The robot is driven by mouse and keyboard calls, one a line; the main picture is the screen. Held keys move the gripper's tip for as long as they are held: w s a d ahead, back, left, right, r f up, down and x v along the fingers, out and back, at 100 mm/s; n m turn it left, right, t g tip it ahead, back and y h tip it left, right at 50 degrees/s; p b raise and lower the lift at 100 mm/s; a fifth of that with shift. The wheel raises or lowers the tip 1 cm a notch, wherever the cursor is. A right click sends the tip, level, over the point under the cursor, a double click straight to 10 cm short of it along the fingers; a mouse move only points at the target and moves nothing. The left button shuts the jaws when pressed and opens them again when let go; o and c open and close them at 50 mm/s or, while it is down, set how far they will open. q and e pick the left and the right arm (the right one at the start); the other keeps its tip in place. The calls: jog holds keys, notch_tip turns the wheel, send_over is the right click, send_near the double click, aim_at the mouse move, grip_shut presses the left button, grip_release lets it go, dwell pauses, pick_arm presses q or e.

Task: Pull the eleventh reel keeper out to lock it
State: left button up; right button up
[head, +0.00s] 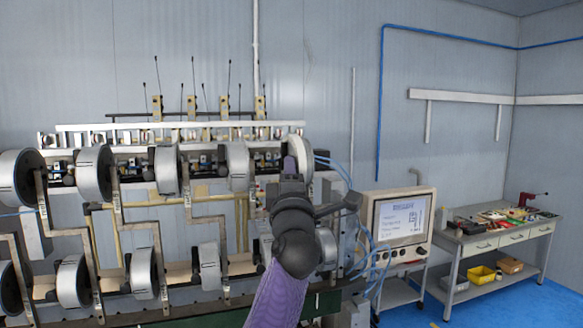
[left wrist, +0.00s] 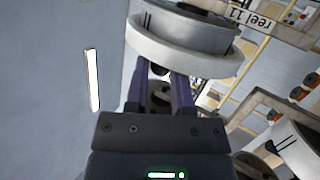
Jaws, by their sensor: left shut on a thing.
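My left gripper (head: 291,163) is at the upper right end of the coil winder, against the end reel (head: 304,150), which it partly covers. In the left wrist view, a label (left wrist: 262,20) reading "reel 11" is beside this silver and white reel (left wrist: 190,50). The purple fingers of my left gripper (left wrist: 161,75) reach under the reel's white rim. They are shut on a small dark part (left wrist: 159,69), which looks like the reel's keeper. The reel rim hides most of it, and I cannot tell how far out it stands. My right gripper is not in view.
Other silver reels (head: 95,172) hang on bent frame arms to the left, in two rows. A screen (head: 401,220) on a stand is close on the right. A workbench (head: 487,238) with tools stands further right, with blue floor before it.

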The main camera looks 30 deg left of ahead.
pick_arm(q)
jog(key=shift+s+d+p, duration=0.55)
jog(key=shift+s+d, duration=0.05)
jog(key=shift+d, duration=0.05)
jog(key=o, duration=0.7)
jog(key=shift+s+d, duration=0.1)
jog(key=shift+d, duration=0.05)
jog(key=s+d, duration=0.1)
jog(key=s, duration=0.1)
jog(key=s+d+p, duration=0.1)
jog(key=s, duration=0.1)
jog(key=s+d+p, duration=0.1)
jog(key=s+d, duration=0.1)
